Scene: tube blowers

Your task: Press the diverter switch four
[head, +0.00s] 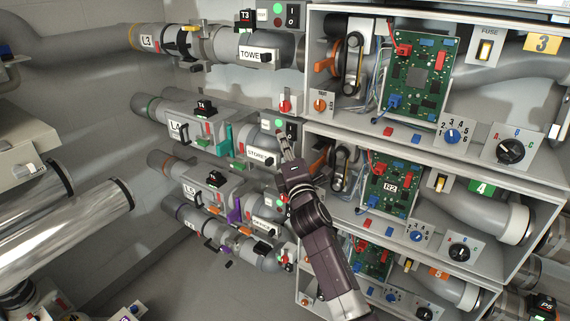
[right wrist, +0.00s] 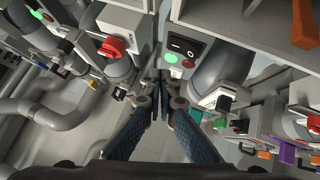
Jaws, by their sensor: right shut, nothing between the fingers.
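In the head view, my right gripper (head: 284,143) points up at the second row, its fingertips just below a switch box (head: 292,129) with a green light and a black rocker. In the right wrist view the fingers (right wrist: 163,80) are together and empty, with their tips at the lower edge of that switch box (right wrist: 181,54). There it shows a lit green light, a dark red light and a black rocker marked with a line and a circle. I cannot tell whether the tips touch it. This row carries a T4 tag (head: 204,106) and a STORES label (head: 260,158). My left gripper is out of view.
A similar switch box (head: 292,15) is in the row above. A red knob (right wrist: 113,46) lies left of the fingers in the right wrist view. A shelf cabinet with a circuit board (head: 419,78) and dials stands right of my arm. Grey floor (head: 215,285) is open below.

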